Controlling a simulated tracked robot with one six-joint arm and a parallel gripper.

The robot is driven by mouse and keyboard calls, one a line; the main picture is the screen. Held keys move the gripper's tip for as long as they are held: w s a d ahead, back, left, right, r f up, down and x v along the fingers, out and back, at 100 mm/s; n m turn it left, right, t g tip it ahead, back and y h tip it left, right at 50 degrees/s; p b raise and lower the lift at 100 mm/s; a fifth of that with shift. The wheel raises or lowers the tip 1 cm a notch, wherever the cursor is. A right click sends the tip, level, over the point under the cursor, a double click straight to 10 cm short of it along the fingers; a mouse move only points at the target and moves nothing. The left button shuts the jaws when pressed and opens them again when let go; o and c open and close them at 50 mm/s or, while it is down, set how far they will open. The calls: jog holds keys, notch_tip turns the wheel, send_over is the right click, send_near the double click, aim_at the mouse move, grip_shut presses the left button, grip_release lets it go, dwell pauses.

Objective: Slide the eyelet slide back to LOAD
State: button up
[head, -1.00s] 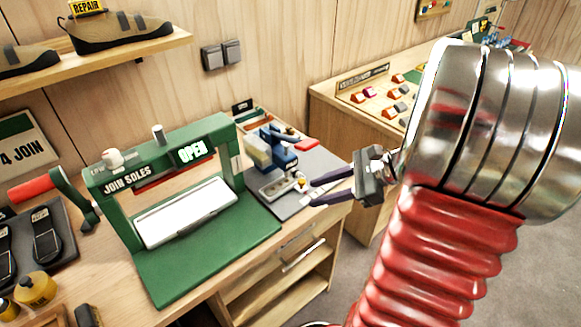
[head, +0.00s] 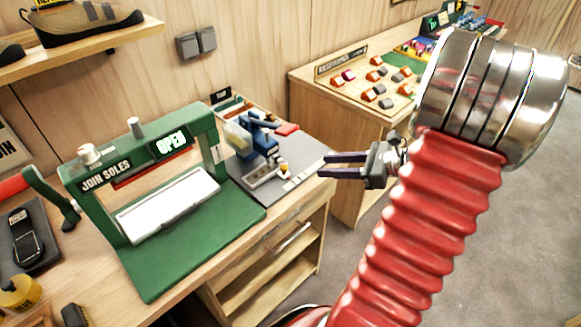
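The blue eyelet press (head: 262,142) stands on a grey mat at the right end of the near bench. A small light-grey slide (head: 262,176) with dark holes lies in front of it, with a yellow knob (head: 284,169) at its right end. Pale marks are on the mat beside it, too small to read. My gripper (head: 324,167) is right of the slide, near the bench's right edge. Its two dark fingers point left, apart, with nothing visible between them. They do not appear to touch the slide or knob.
The green sole-joining press (head: 190,265), its display reading OPEN, stands left of the eyelet press. A red-handled crank (head: 50,195) is at far left. A second bench with a board of colored pieces (head: 372,85) is behind my gripper. Open floor (head: 440,250) lies right.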

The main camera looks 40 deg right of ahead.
aim_at(286, 167)
jog(key=x, duration=1.2)
jog(key=shift+w+a+f, duration=0.15)
jog(key=shift+w+a, duration=0.05)
jog(key=shift+w, duration=0.05)
jog(key=shift+c, duration=0.4)
grip_shut()
